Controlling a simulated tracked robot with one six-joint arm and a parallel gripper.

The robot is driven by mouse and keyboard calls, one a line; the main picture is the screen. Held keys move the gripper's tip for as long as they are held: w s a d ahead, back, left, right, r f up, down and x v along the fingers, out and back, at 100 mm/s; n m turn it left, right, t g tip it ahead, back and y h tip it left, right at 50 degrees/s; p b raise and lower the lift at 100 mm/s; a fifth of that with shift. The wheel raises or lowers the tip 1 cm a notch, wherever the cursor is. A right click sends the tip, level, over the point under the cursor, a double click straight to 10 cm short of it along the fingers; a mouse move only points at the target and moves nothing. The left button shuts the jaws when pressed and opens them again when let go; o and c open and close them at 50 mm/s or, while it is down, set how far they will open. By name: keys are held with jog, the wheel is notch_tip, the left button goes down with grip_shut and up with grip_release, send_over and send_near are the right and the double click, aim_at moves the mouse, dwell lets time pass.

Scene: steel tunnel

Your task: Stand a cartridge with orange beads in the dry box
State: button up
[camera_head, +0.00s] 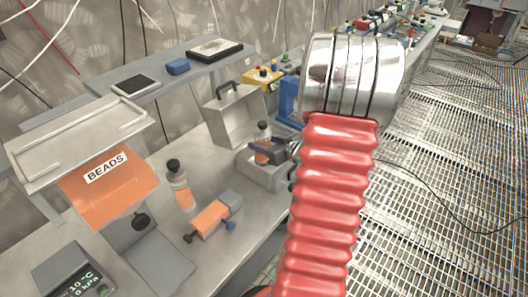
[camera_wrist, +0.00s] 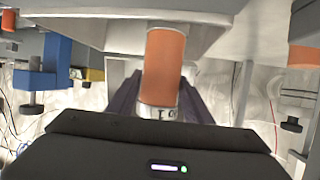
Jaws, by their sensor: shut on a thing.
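My gripper (camera_head: 272,150) is shut on a cartridge with orange beads (camera_head: 263,133), which has a dark cap and a clear neck and looks upright. In the wrist view, its orange body (camera_wrist: 165,65) and pale marked band sit between the two dark fingers (camera_wrist: 160,100). The cartridge is at the grey open-topped dry box (camera_head: 261,172), whose lid (camera_head: 240,115) stands open behind. Its lower end is hidden in the head view, so I cannot tell whether it touches the box floor. Another cartridge with orange contents (camera_head: 180,186) stands on the bench at left.
The BEADS bin (camera_head: 108,190) and a readout unit (camera_head: 75,272) are at left. A shelf (camera_head: 170,78) runs behind. A blue block (camera_head: 290,100) stands beyond the dry box.

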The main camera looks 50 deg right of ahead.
dwell(0.3)
jog(key=shift+f, duration=2.05)
jog(key=shift+f, duration=0.15)
jog(key=o, duration=1.3)
jog(key=shift+s, duration=0.1)
jog(key=v, duration=1.2)
